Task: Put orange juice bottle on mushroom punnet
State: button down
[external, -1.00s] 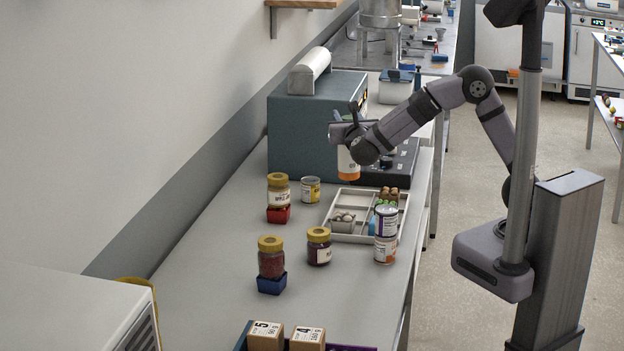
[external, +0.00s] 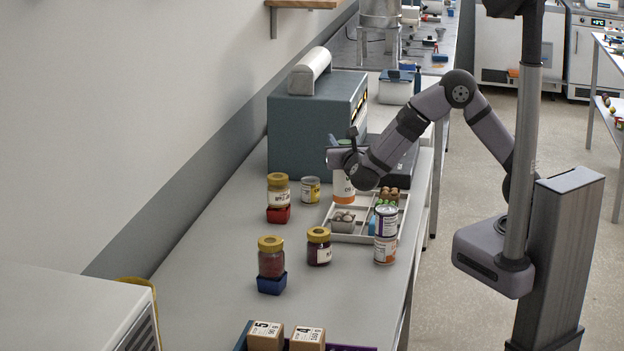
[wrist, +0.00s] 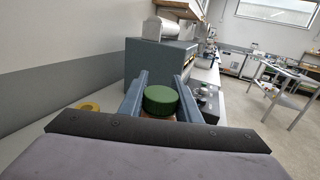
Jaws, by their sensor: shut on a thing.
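My gripper (external: 345,153) is shut on the orange juice bottle (external: 343,188), which is upright with a white and orange label. Its green cap (wrist: 160,98) sits between my fingers in the wrist view. The mushroom punnet (external: 342,227) is a small grey tub of pale mushrooms in the near left part of the divided tray (external: 362,239). The bottle's base appears just above and behind the punnet in the external view. I cannot tell the exact gap.
Stacked cans (external: 385,238) stand by the tray's near right corner. Left of the tray are a yellow can (external: 310,190), a dark jar (external: 318,248), a jar on a red box (external: 278,214) and one on a blue box (external: 271,284). A large blue-grey machine (external: 300,135) stands behind.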

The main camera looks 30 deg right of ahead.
jog(key=shift+f+p, duration=0.35)
jog(key=shift+f, duration=1.75)
jog(key=shift+f, duration=0.1)
jog(key=c, duration=1.3)
grip_release()
jog(key=b+v, duration=0.4)
jog(key=v, duration=0.8)
